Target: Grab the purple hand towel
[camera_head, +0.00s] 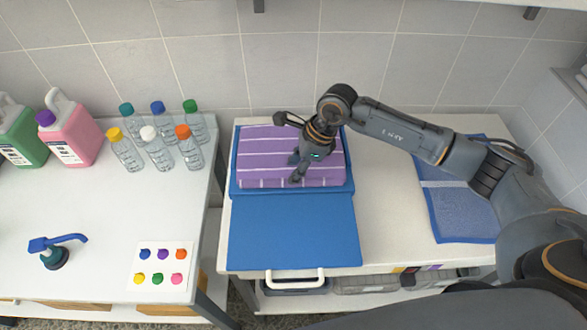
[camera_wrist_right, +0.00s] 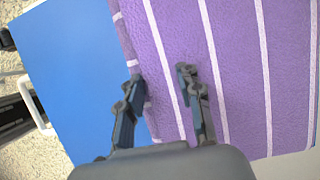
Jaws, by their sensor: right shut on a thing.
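The purple hand towel (camera_head: 262,158) with white stripes lies folded on a blue tray or mat (camera_head: 294,230) on the middle table. My right gripper (camera_head: 297,171) reaches down onto the towel's near part, right of its middle. In the right wrist view, the gripper (camera_wrist_right: 160,85) has one finger at the towel's edge and the other over the striped cloth (camera_wrist_right: 235,60); it is shut on the towel. The fingertips' exact grip is partly hidden. The towel still appears to rest on the blue surface. My left gripper is out of view.
A blue cloth or mat (camera_head: 458,209) lies at the right of the table, partly behind my right arm. A tiled wall stands behind.

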